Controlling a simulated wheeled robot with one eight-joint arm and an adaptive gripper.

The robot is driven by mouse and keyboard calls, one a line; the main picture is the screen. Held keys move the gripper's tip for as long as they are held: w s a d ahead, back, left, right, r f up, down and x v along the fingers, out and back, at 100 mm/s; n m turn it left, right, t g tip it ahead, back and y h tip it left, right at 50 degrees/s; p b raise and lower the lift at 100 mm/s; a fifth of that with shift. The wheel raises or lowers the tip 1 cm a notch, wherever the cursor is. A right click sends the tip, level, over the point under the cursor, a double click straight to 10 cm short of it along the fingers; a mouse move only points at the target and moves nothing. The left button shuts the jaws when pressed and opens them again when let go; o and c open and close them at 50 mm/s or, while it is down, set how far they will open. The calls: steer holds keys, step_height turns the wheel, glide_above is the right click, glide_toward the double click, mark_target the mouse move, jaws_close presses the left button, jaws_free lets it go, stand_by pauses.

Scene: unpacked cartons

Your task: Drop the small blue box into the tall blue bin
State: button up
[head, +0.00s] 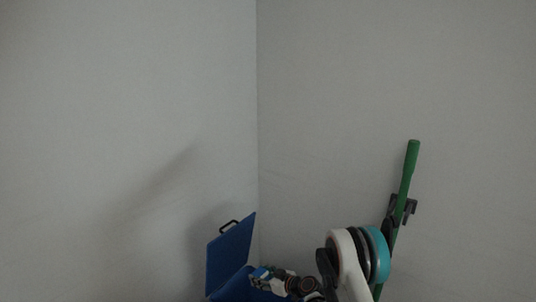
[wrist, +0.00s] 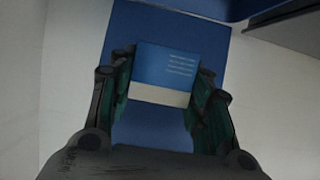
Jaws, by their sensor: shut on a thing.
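The small blue box (wrist: 166,68) has a blue face with pale print and a white band. In the wrist view it is held between the two fingers of my gripper (wrist: 163,82). The tall blue bin (head: 231,252) is at the bottom of the head view, its panel with a black handle standing up and its lower part cut off. My gripper (head: 264,274) is in front of and just right of that panel. In the wrist view a blue surface of the bin (wrist: 150,132) lies behind the box; I cannot tell how far below.
A green pole (head: 409,165) in a dark wall clip (head: 402,210) stands at the right, behind my arm. Two plain grey walls meet in a corner behind the bin. Pale floor or wall shows on both sides in the wrist view.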

steer(key=shift+f+b, duration=0.55)
steer(key=shift+f, duration=1.3)
steer(key=o, duration=1)
steer(key=shift+r, duration=0.1)
step_height(320, 180, up, 10)
steer(key=shift+f, duration=0.1)
